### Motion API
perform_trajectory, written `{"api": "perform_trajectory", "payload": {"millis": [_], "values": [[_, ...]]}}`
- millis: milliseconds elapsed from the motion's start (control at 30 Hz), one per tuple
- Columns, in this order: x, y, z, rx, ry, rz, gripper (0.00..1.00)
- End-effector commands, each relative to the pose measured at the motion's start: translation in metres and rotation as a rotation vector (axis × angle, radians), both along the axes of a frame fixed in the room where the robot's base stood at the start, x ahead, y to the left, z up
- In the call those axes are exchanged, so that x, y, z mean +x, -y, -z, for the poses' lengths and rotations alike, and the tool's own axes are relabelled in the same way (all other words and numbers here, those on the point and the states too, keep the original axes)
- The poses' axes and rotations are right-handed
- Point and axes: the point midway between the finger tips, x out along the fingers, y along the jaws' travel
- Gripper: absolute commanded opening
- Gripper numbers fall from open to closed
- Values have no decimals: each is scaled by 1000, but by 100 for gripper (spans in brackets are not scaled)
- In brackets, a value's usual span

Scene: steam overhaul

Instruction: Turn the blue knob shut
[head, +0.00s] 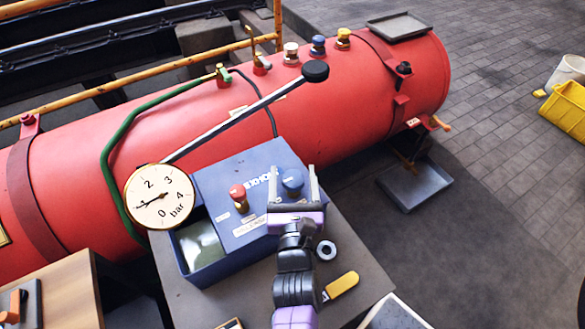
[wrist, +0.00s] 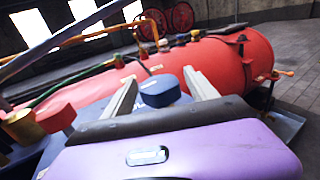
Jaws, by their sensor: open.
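A blue knob (head: 292,182) stands on top of the blue box (head: 232,190), at its right end. My gripper (head: 292,172) is open, with one finger on each side of this knob in the head view. In the wrist view the blue knob (wrist: 160,92) shows between the two spread fingers (wrist: 160,78), with space beside it. I cannot tell whether either finger touches it. Another blue-capped knob (head: 318,44) sits farther off on top of the red boiler (head: 300,110).
A red knob (head: 238,194) stands left on the same box. A long lever (head: 240,112) with a black ball slants above it. A round gauge (head: 160,197) stands at the box's left. A metal ring (head: 326,250) and a yellow-handled item (head: 341,286) lie on the bench.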

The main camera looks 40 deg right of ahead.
Motion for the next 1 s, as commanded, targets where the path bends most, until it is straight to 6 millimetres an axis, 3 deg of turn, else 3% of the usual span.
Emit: {"api": "perform_trajectory", "payload": {"millis": [200,400,1000], "values": [[-26,-25,1,4,-3,-1,67],[-39,-36,1,2,-2,0,67],[-40,-38,1,0,-1,-1,67]]}}
